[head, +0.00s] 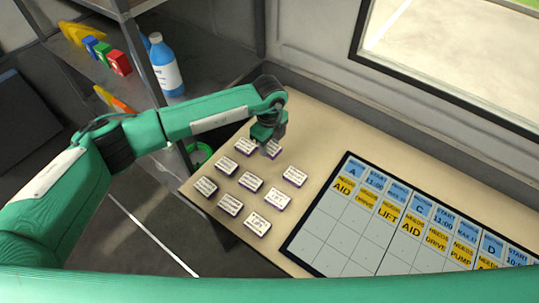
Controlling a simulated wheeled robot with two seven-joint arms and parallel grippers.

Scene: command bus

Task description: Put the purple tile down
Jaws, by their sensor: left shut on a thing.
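My left gripper (267,146) reaches over the back of the tile group on the beige table (320,130) and points down. It is shut on a white-topped tile with purple edges (274,150), partly hidden by the fingers. I cannot tell whether this tile touches the table or hangs just above it. A similar purple-edged tile (244,147) lies close to its left. My right gripper is not in view.
Several more white-topped tiles (250,182) lie in loose rows towards the front. A black-framed board (340,232) with blue and yellow labels and empty cells lies to the right. A shelf with a blue bottle (165,66) stands at the left. Bare table lies behind the board.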

